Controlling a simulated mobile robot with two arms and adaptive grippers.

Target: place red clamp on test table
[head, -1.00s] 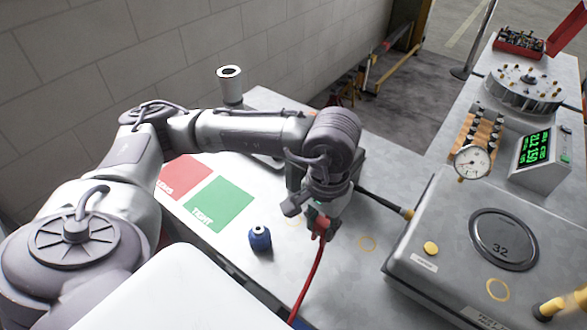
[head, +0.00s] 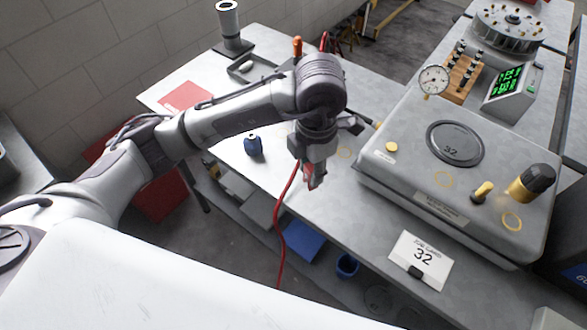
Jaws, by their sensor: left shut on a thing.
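My left gripper (head: 311,186) is shut on the red clamp (head: 309,176), of which only a small part shows between the fingers. A red cable (head: 281,215) runs from the clamp down past the near table edge. The gripper is over the near edge of the grey table top (head: 345,190), left of the large grey block (head: 400,180) marked 32. I cannot tell how high the clamp is above the table. My right gripper is out of view.
A blue bottle-like item (head: 253,145) stands left of the gripper. A dial gauge (head: 433,80), a green-lit display (head: 510,85) and a black-and-brass knob (head: 532,183) stand to the right. A white card (head: 420,260) marked 32 is near the front edge. Bare table lies between gripper and card.

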